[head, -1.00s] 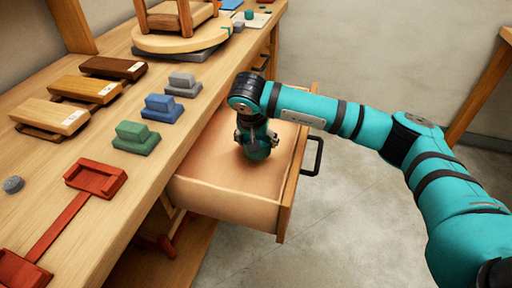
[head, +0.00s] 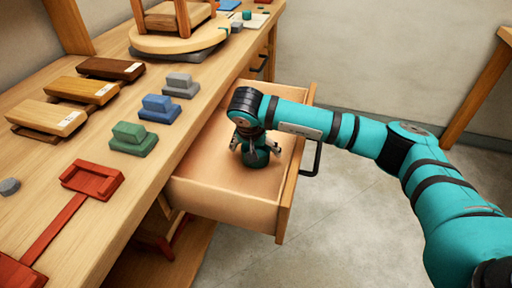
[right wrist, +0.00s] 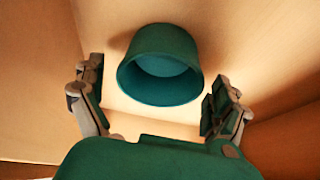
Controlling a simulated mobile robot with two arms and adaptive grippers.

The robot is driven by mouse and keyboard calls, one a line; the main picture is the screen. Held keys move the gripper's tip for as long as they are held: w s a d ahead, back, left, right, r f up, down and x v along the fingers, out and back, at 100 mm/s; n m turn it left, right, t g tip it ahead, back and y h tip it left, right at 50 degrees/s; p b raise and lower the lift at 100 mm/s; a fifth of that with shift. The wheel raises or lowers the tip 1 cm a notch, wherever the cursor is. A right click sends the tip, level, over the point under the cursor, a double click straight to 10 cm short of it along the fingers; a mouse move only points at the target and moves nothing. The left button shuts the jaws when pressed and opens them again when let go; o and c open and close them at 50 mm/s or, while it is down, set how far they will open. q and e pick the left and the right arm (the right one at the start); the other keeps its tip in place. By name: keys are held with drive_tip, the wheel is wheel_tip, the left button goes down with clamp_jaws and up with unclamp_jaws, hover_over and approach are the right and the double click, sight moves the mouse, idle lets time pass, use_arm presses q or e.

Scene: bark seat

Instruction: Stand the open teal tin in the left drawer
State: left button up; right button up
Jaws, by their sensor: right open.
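The teal tin (head: 254,158) stands in the open wooden drawer (head: 205,191), on its floor. In the right wrist view the tin (right wrist: 160,62) shows its open, empty mouth toward the camera. My right gripper (head: 257,148) is above the tin inside the drawer. Its fingers are spread, one on each side of the tin, with gaps visible in the right wrist view (right wrist: 155,88). The gripper partly hides the tin in the head view. My left gripper is not in view.
The drawer's front has a dark handle (head: 317,158). On the bench lie a red tool (head: 92,180), green (head: 133,138), blue (head: 160,108) and grey (head: 180,85) stepped blocks, wooden blocks (head: 110,68) and a round turntable (head: 172,42). The drawer floor around the tin looks clear.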

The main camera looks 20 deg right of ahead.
drive_tip(key=shift+r, duration=0.1)
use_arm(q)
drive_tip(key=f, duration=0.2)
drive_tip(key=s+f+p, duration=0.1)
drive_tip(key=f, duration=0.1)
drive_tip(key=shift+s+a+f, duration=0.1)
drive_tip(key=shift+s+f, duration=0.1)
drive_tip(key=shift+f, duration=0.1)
use_arm(e)
drive_tip(key=v, duration=1.2)
